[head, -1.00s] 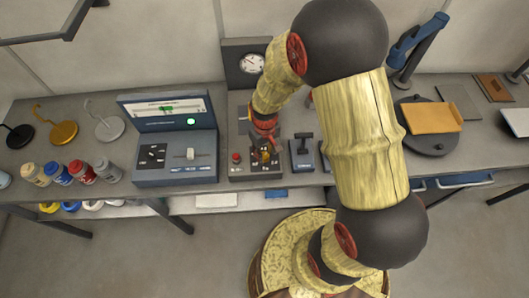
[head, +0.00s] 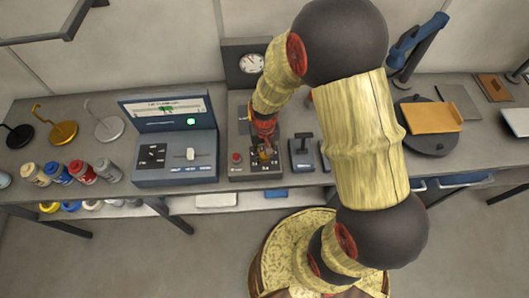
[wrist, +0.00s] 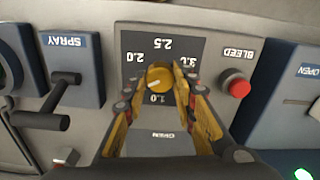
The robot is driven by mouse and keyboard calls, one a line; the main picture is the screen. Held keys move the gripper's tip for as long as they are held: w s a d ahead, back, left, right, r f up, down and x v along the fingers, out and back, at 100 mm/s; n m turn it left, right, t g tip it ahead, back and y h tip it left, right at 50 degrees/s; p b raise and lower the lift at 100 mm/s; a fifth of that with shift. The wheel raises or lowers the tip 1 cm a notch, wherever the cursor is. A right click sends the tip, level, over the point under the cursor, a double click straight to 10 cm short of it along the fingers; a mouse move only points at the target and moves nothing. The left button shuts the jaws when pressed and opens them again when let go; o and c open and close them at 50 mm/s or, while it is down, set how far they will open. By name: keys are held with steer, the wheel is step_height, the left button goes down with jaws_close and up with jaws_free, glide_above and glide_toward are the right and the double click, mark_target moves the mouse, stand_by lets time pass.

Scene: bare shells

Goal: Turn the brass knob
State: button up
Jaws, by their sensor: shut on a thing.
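The brass knob (wrist: 158,78) is round, with a pale pointer line towards the lower left in the wrist view. It sits on a dark scale plate (wrist: 165,45) with printed numbers such as 2.0 and 2.5. My gripper (wrist: 159,84) has one yellow and black finger on each side of the knob and is shut on it. In the head view my gripper (head: 264,148) points down at the grey control box (head: 240,172), and the knob is small and partly hidden there.
A red BLEED button (wrist: 239,88) sits right of the knob in the wrist view. A SPRAY lever (wrist: 52,105) stands to the left. In the head view, a blue console (head: 175,150) and a round white gauge (head: 251,63) are nearby.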

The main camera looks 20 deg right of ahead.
steer(key=o, duration=1)
steer(key=shift+o, duration=0.8)
step_height(320, 180, up, 12)
